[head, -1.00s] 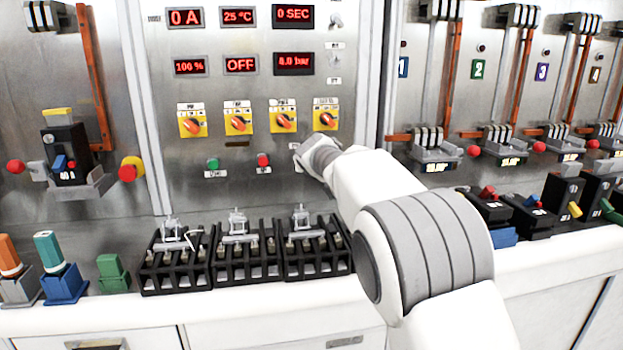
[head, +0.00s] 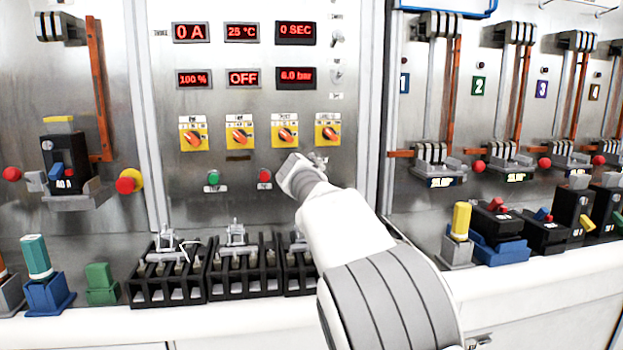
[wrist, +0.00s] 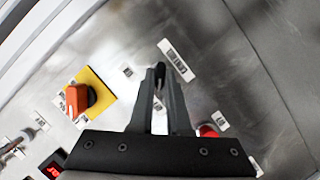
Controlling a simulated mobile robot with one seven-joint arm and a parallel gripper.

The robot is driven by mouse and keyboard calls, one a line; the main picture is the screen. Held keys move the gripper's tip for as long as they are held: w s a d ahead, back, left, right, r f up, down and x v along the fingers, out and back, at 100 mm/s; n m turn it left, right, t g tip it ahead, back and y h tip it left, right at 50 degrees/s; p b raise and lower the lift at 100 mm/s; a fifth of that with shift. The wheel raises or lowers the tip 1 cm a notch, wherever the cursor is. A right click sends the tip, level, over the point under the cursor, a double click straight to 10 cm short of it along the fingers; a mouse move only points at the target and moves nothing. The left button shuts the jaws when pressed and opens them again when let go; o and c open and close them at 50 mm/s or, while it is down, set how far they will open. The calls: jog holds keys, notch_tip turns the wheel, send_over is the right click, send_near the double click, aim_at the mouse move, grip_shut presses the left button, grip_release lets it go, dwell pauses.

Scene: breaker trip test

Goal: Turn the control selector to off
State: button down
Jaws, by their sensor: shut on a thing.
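My gripper (head: 318,160) is at the metal panel, just below the rightmost orange selector on its yellow plate (head: 328,131). In the wrist view its two dark fingers (wrist: 160,80) converge on a small dark knob, the control selector (wrist: 160,73), and are shut on it. A white label (wrist: 175,60) sits beside the knob; its lettering is too small to read surely. In the head view my gripper hides the knob, and its angle is hard to tell. The orange selector also shows in the wrist view (wrist: 75,100), apart from the fingers.
A red button (head: 264,176) and a green button (head: 214,178) sit left of my gripper; red shows close by the right finger in the wrist view (wrist: 208,131). Black terminal blocks (head: 168,285) stand on the ledge below. Red displays (head: 296,77) are above.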

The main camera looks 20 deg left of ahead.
jog(key=c, duration=0.9)
grip_release()
jog(key=b+v, duration=0.4)
jog(key=v, duration=1.3)
jog(key=shift+s+d, duration=0.1)
jog(key=shift+s, duration=0.1)
